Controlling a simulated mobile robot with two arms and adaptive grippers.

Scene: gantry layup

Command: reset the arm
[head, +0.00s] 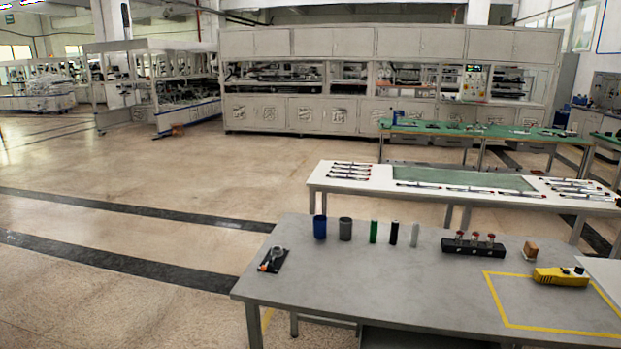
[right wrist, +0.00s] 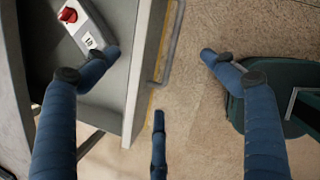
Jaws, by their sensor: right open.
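My right gripper (right wrist: 159,76) shows in the right wrist view with its blue jointed fingers spread wide. It is open and nothing is between the fingers. It hangs over speckled floor beside the edge of a grey surface (right wrist: 122,75). One fingertip overlaps a light grey box with a red knob (right wrist: 82,22) in the picture; I cannot tell whether they touch. Neither gripper shows in the head view, and my left gripper is in no view.
A grey table (head: 370,275) holds several upright cylinders, a black block with red-topped pieces (head: 472,245) and a yellow device (head: 561,277) by a yellow taped outline. A white table (head: 340,183) stands behind. In the wrist view, a dark green object (right wrist: 285,105) is at right. Floor at left is clear.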

